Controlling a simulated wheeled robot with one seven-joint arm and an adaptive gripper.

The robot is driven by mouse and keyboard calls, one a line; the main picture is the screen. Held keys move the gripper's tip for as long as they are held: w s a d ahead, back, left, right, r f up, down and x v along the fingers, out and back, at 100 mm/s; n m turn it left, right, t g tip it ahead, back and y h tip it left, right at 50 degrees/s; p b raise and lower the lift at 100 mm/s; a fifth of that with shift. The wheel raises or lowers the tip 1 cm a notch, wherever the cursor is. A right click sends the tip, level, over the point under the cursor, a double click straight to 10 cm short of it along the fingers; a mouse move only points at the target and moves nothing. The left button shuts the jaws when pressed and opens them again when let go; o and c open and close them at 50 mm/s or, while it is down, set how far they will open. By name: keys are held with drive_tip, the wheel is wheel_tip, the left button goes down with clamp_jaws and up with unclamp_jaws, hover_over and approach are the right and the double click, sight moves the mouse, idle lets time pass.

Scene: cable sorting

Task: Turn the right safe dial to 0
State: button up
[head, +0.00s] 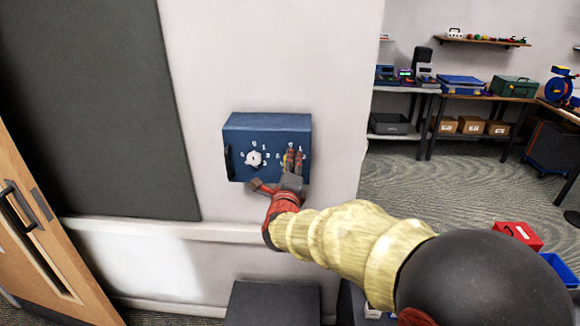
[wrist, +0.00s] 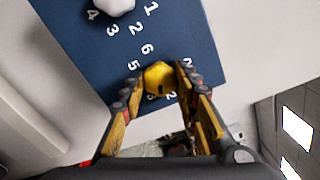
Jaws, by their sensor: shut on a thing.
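The blue safe (head: 268,122) is fixed on the white wall, with a black handle (head: 228,162) at its left. Its left dial (head: 254,159) is white with numbers around it; it also shows at the top of the wrist view (wrist: 114,6). The right dial (wrist: 159,77) is yellow, with a dark mark on its lower part. My gripper (wrist: 160,82) is shut on the right dial, one finger at each side. In the head view my gripper (head: 292,163) covers most of that dial. Some of the right dial's numbers are hidden by the fingers, so its exact setting cannot be told.
A dark board (head: 105,100) hangs left of the safe, and a wooden door (head: 38,235) stands at far left. A dark box (head: 272,302) is below the safe. Shelves with boxes (head: 470,125) and a red bin (head: 519,235) are at right. Open carpet lies between.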

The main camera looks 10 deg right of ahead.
drive_tip(key=n+p, duration=0.7)
drive_tip(key=n, duration=1.5)
drive_tip(key=shift+n, duration=0.4)
drive_tip(key=o, duration=1.1)
drive_tip(key=shift+o, duration=0.4)
